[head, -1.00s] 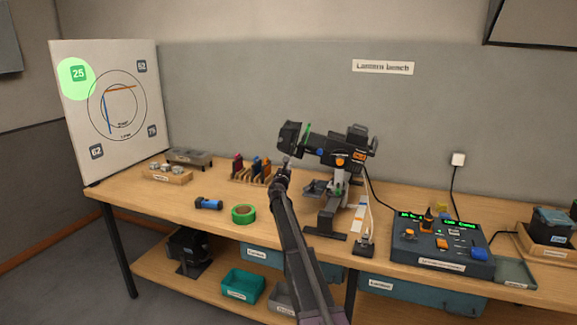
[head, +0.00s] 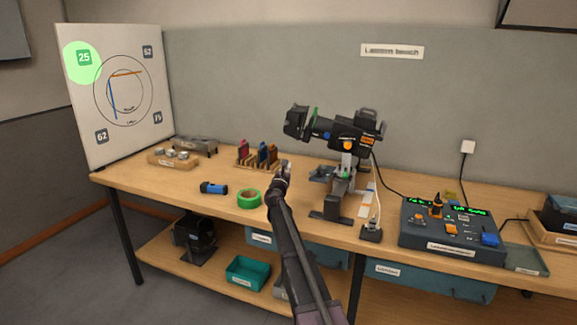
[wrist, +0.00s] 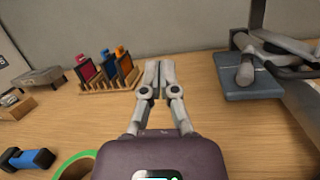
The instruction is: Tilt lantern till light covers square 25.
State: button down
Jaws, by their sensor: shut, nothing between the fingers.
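The black lantern (head: 338,132) sits on its stand on the bench, its front end pointing left toward the white board (head: 140,132).
A wooden rack of coloured filters (head: 257,158) stands behind my gripper. Green tape (head: 249,198) and a blue torch (head: 214,188) lie left of my arm. A control console (head: 448,228) with a lit display stands at the right. The bench front left is clear.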

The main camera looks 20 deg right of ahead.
jog(key=shift+a, duration=0.1)
dwell(0.3)
jog(key=s+a+f+n+g+y, duration=0.2)
jog(key=s+a+f+n+y, duration=0.5)
jog(key=a+n, duration=0.5)
jog(key=s+a+f+n+g+y, duration=0.4)
jog(key=s+a+n+y, duration=0.45)
jog(key=n, duration=0.75)
jog(key=s+f+n+g+h, duration=0.1)
jog(key=s+f+n+g, duration=0.2)
jog(key=s, duration=0.8)
jog(key=s+f+n+g+h, duration=0.1)
jog(key=s+f+n+g, duration=0.3)
jog(key=s+n, duration=0.4)
jog(key=s+f+n+g+h, duration=0.2)
jog(key=s+f+n+g, duration=0.2)
jog(key=s, duration=1)
jog(key=shift+f+n, duration=0.55)
jog(key=shift+n, duration=0.25)
